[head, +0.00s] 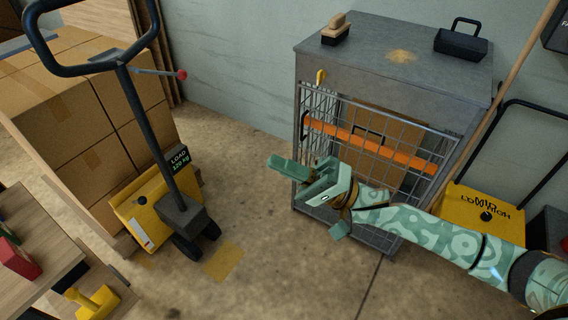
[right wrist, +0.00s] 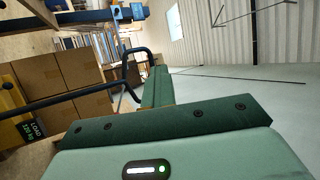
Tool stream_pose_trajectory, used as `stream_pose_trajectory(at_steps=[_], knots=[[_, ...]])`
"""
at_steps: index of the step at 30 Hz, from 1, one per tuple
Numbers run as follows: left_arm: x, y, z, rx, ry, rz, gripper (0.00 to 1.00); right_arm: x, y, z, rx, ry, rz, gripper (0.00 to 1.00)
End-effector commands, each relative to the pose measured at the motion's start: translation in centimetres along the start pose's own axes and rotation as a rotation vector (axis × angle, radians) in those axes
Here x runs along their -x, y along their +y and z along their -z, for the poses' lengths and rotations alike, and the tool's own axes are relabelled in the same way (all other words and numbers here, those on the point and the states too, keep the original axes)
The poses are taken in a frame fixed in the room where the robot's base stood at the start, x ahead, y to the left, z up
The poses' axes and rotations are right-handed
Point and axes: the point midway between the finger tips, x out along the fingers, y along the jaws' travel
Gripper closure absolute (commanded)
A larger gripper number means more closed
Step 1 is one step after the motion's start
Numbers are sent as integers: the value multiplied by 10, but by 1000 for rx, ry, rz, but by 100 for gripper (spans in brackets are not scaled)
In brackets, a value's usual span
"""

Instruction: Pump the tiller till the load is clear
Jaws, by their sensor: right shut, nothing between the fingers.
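A yellow pallet jack (head: 143,215) stands at the left, its black tiller (head: 150,125) rising to a loop handle (head: 35,30). A short lever with a red knob (head: 181,75) sits below the loop. The load is stacked cardboard boxes (head: 60,115) on the jack, with a black "LOAD 120 kg" sign (head: 179,159). Whether it touches the floor is hard to tell. My right gripper (head: 275,163) is shut and empty, to the right of the tiller and apart from it. The right wrist view shows its fingers (right wrist: 157,82), with the loop handle (right wrist: 143,55) behind them. My left gripper is not in view.
A grey cabinet (head: 345,55) with a wire mesh door (head: 365,150) stands behind my right arm; a brush (head: 337,30) and a black-handled block (head: 461,40) lie on top. A yellow cart (head: 470,205) is at the right. A wooden table (head: 40,225) is front left. Floor between jack and cabinet is clear.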

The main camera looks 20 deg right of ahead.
Motion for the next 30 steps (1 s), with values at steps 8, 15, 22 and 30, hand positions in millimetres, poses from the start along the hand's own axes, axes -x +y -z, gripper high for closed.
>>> stream_pose_trajectory(at_steps=[8, 15, 22, 30], knots=[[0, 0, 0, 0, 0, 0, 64, 0, 0, 0, 0, 0, 0, 100], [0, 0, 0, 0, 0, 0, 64, 0, 0, 0, 0, 0, 0, 58], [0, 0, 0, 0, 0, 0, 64, 0, 0, 0, 0, 0, 0, 51], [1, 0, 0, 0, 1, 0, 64, 20, 1, 0, -1, 0, -5, 51]])
